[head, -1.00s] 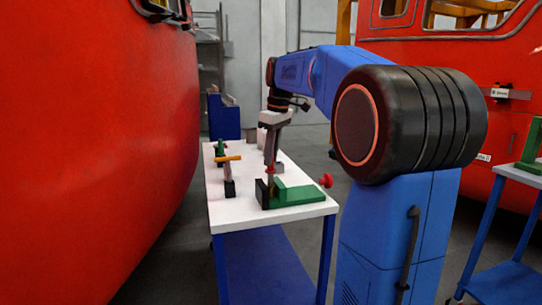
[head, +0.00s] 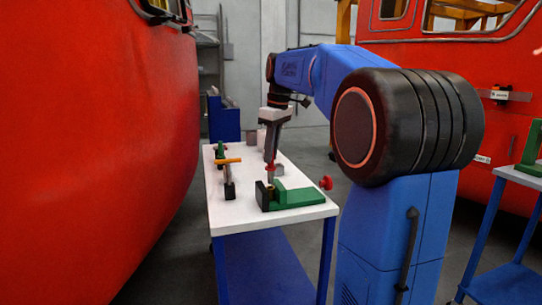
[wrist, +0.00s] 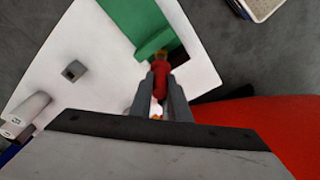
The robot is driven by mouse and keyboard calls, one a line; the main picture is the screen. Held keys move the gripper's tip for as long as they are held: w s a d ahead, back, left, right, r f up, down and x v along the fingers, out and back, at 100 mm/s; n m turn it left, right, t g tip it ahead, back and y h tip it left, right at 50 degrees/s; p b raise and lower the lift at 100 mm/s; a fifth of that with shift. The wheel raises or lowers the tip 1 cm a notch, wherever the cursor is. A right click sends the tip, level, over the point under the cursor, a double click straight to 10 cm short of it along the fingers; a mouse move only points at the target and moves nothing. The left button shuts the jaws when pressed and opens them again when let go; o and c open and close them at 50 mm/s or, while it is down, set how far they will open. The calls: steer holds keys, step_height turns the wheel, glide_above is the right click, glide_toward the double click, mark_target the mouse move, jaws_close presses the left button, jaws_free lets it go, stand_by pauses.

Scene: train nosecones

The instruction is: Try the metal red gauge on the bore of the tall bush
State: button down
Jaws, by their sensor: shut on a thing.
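My gripper (head: 270,160) points down over the near part of the white table and is shut on the red gauge. The gauge's red body (wrist: 160,80) shows between the fingers in the wrist view. A small brass-coloured part (wrist: 161,54) shows just beyond it; I cannot tell whether this is the gauge's tip or the bush. Below my gripper is a green vice (head: 298,196) with a dark jaw block (head: 263,197) and a red knob (head: 326,183). A thin brass-coloured piece, perhaps the tall bush, shows at the jaw. Its bore is hidden.
A stand with an orange top bar (head: 228,161) is on the table's left side. A small grey block (wrist: 74,71) and pale cylinders (wrist: 25,112) lie farther back. A large red train nose (head: 100,150) stands close on the left.

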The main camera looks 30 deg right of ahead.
steer(key=shift+r, duration=2.05)
steer(key=shift+s, duration=0.1)
